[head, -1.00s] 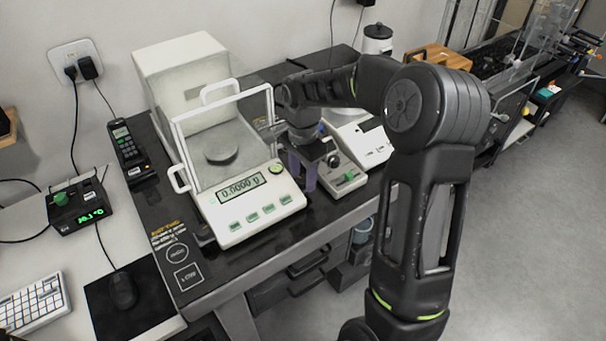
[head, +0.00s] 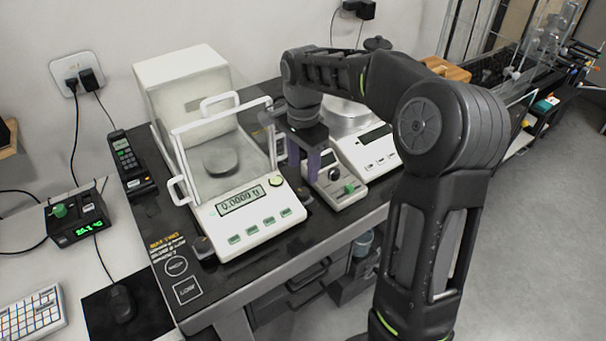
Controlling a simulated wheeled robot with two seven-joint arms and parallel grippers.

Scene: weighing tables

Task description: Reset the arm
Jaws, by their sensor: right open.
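My right arm comes in from the lower right and bends over the dark weighing table (head: 222,284). My right gripper (head: 308,180), with purple-grey fingers, points down just right of the analytical balance (head: 246,214). It is open, with nothing seen between its fingers. My left gripper is out of view.
The balance has a glass draft shield and a grey pan (head: 221,161). A second scale (head: 375,150) stands behind my forearm. A phone (head: 126,158), a green-lit controller (head: 76,220), a mouse (head: 121,303) and a keyboard (head: 30,314) are on the left. Open floor is at right.

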